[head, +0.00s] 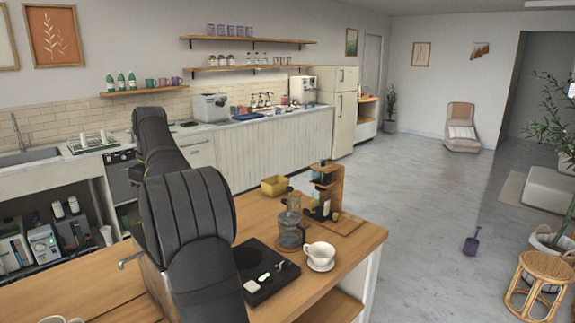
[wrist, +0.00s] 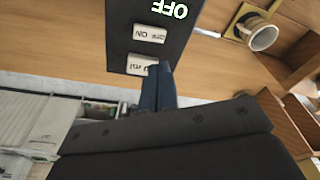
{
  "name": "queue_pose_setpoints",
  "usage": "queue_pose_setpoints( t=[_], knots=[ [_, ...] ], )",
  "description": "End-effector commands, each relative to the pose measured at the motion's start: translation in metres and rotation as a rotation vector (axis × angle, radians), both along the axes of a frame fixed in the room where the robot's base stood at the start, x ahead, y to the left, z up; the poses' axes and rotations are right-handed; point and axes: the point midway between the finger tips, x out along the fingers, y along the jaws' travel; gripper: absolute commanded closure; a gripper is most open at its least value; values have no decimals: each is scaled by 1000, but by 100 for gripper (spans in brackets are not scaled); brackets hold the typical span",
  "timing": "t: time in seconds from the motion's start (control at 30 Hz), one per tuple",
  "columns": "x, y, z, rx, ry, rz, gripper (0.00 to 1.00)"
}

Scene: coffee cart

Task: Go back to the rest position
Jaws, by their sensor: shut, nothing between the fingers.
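My gripper (wrist: 160,85) shows in the wrist view as two dark blue fingers pressed together, with nothing between them. The fingertips overlap the lower white switch of a black panel (wrist: 150,22); I cannot tell whether they touch it. The panel reads OFF in lit letters and has another white switch (wrist: 150,34) above. In the head view, my dark arm rises over the wooden table, and I cannot make out the gripper there. A black device (head: 275,283) with white switches lies to the right of the arm.
On the wooden table (head: 345,236) stand a glass carafe (head: 290,228), a white cup (head: 320,254), a wooden stand (head: 335,185) and a yellow container (head: 274,186). Open floor lies right of the table.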

Motion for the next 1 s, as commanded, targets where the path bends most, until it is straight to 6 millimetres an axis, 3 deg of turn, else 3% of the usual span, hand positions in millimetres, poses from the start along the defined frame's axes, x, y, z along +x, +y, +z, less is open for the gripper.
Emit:
queue_pose_setpoints(
  t=[0.27,0.7,1.0],
  knots=[
    [0,0,-6,-1,1,0,100],
    [0,0,-64,-1,1,-1,100],
    [0,0,-69,0,0,0,100]
  ],
)
